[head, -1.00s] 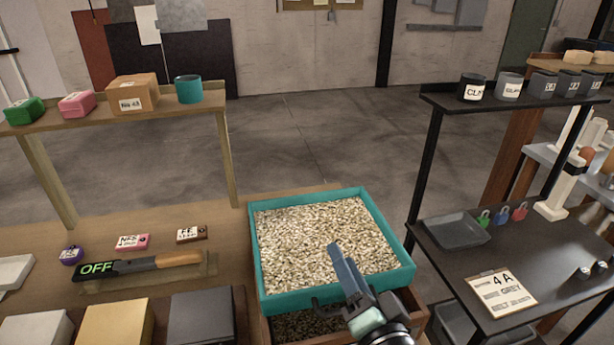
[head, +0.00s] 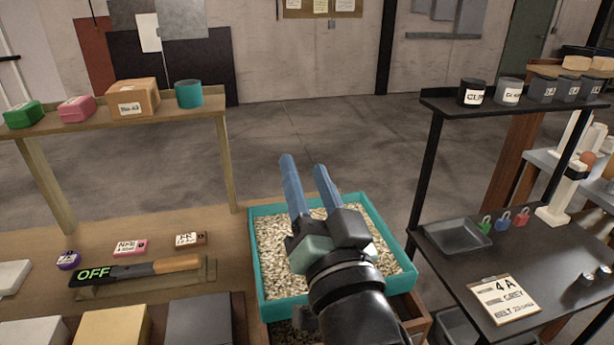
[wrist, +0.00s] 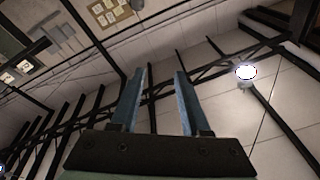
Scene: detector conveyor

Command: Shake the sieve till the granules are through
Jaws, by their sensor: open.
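The sieve (head: 258,292) is a teal square frame filled with pale granules (head: 270,235). It rests on top of a brown wooden box (head: 416,325), where more granules show under its front edge. My gripper (head: 304,162) is open and empty, raised above the sieve with its two blue fingers pointing up and away. It hides the middle of the granules. In the wrist view my gripper (wrist: 160,75) has its fingers apart with nothing between them, facing the far wall and ceiling beams.
A detector wand reading OFF (head: 135,270) lies on the wooden bench at left, with small labelled items behind it. A wooden shelf (head: 110,118) stands at left. A black shelf (head: 520,100) and table with a tray (head: 455,234) and clipboard (head: 505,298) stand at right.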

